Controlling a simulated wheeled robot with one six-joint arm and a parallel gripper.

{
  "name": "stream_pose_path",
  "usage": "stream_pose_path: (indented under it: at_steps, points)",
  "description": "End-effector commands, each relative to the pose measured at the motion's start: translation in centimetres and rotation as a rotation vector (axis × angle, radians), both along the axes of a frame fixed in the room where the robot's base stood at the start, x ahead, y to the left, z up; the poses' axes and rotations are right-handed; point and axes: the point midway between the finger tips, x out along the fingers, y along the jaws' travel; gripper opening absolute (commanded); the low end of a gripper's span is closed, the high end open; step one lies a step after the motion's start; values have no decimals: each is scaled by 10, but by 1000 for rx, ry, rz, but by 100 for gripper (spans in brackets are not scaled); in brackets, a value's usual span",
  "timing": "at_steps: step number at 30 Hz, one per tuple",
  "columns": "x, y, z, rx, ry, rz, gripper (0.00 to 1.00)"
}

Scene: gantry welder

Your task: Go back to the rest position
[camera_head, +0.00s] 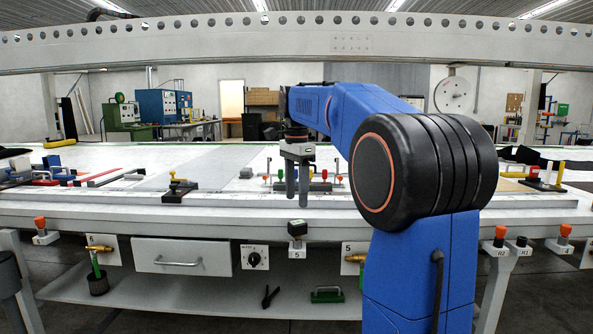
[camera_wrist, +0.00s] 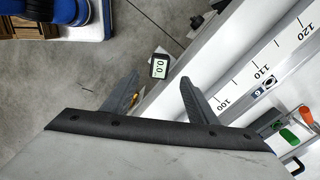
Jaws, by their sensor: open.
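My gripper (camera_head: 297,183) hangs from my blue arm, fingers pointing down, over the front edge of the long white welding table (camera_head: 90,208). In the wrist view my gripper (camera_wrist: 158,95) shows two grey fingers spread apart with nothing between them. Beyond them lie a small display reading 0.0 (camera_wrist: 159,66) and the scale along the table edge (camera_wrist: 262,72). My arm hides part of the table's right side in the head view.
A drawer (camera_head: 182,257) and a dial box (camera_head: 254,257) sit below the edge. A perforated beam (camera_head: 200,42) spans overhead.

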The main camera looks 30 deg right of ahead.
Motion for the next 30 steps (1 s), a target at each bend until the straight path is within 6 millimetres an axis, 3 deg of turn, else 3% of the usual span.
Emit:
stream_pose_path:
  at_steps: [6, 12, 23, 30]
  points:
    - [0, 0, 41, 0, -1, 0, 53]
    - [0, 0, 63, 1, 2, 0, 53]
    - [-3, 2, 70, 0, 0, 10, 53]
    - [-35, 29, 54, -15, -44, 192, 53]
